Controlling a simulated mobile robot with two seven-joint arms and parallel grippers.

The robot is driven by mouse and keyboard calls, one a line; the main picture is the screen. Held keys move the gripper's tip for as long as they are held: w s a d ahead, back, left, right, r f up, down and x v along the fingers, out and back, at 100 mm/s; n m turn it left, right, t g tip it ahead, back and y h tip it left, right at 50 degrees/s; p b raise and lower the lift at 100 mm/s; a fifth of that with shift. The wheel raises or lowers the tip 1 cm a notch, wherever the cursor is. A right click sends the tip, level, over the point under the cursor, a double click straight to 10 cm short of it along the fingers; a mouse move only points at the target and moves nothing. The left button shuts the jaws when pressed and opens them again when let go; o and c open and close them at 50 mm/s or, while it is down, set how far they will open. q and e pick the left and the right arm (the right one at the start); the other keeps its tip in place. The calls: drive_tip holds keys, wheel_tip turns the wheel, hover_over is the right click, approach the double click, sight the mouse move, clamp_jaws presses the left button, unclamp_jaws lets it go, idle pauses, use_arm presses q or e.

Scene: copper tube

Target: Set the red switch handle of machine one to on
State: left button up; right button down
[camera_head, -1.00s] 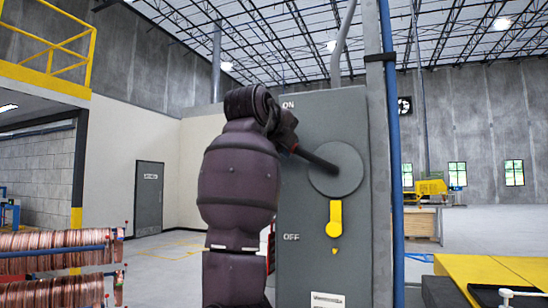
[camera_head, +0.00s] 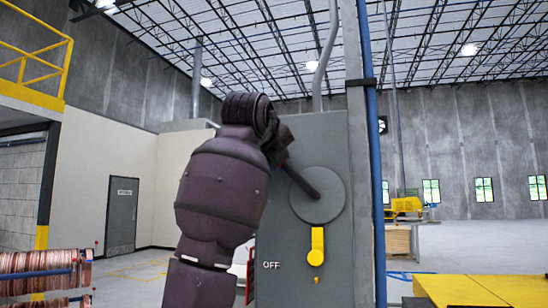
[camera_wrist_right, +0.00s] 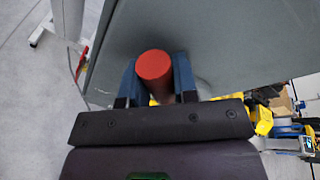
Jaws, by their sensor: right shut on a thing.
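The switch box (camera_head: 330,140) of the machine is a grey-green cabinet with a round grey disc (camera_head: 328,203). A dark lever (camera_head: 304,184) runs from the disc up and left to my right gripper (camera_head: 284,160). Its red handle (camera_wrist_right: 154,65) shows as a round red end in the right wrist view. There my right gripper (camera_wrist_right: 155,84) has its two blue fingers shut on the handle, one on each side. My forearm and wrist hide the handle's tip and the ON label in the head view. The OFF label is visible at lower left. My left gripper is not in view.
A yellow latch (camera_head: 317,242) hangs below the disc. A blue pipe (camera_head: 375,180) and grey post stand along the box's right edge. Copper coils (camera_head: 40,274) are at lower left. A yellow surface (camera_head: 480,290) is at lower right. Open floor lies behind.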

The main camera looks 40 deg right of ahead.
drive_tip(key=c, duration=0.9)
unclamp_jaws()
drive_tip(key=b+v, duration=0.1)
drive_tip(key=v, duration=1)
drive_tip(key=shift+b, duration=0.35)
